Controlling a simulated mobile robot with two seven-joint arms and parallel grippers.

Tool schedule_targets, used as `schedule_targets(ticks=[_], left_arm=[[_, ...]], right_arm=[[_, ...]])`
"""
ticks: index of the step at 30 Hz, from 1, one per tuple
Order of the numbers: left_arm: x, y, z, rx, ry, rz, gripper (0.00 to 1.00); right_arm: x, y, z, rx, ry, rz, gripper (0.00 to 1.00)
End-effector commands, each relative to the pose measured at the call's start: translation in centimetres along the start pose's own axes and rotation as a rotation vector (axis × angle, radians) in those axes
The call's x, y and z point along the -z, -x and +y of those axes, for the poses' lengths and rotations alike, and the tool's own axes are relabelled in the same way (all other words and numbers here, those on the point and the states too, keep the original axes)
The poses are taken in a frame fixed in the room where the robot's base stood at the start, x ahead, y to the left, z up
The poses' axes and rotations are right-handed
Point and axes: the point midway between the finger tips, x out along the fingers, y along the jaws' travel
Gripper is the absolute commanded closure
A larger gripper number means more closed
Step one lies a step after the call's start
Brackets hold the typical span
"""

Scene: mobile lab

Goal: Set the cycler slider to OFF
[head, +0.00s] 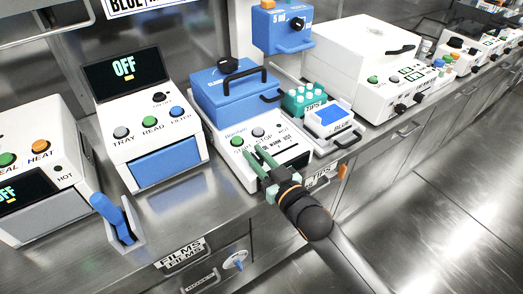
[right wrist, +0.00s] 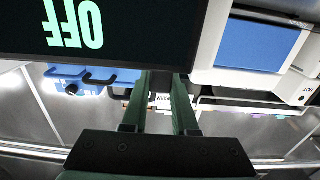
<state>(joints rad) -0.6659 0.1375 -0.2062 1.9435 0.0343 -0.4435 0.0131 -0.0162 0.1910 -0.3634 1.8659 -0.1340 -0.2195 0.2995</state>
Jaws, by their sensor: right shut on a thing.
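The cycler (head: 228,163) is a white box with a blue lid (head: 225,90), a green START button, a grey STOP button and small OFF, WARM, HOT marks on its front. My right gripper (head: 256,152) has its green fingers against this front, left of the marks. In the right wrist view, the right gripper (right wrist: 160,84) is shut on a small dark piece that looks like the slider knob (right wrist: 160,80); the fingers mostly hide it. A dark display (right wrist: 110,22) above them reads OFF, upside down. My left gripper is not in view.
The reader (head: 150,142) with an OFF screen stands left of the cycler. A blue lever (head: 112,214) stands near the counter's front edge. A teal tip rack (head: 304,98) and a white box with a blue panel (head: 328,116) are close on the right. The aisle floor is clear.

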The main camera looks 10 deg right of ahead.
Motion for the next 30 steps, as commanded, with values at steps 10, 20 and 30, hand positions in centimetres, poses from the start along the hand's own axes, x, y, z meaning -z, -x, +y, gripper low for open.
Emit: schedule_targets(ticks=[10, 20, 30], left_arm=[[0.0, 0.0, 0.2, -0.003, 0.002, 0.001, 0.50], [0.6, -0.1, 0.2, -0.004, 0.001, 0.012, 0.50], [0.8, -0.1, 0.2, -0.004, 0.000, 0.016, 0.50]], right_arm=[[-0.2, 0.1, -0.7, 0.012, -0.008, 0.000, 0.67], [-0.1, 0.0, -0.4, 0.008, -0.005, 0.000, 0.43], [-0.1, 1.7, -0.3, 0.006, -0.006, 0.000, 0.43]])
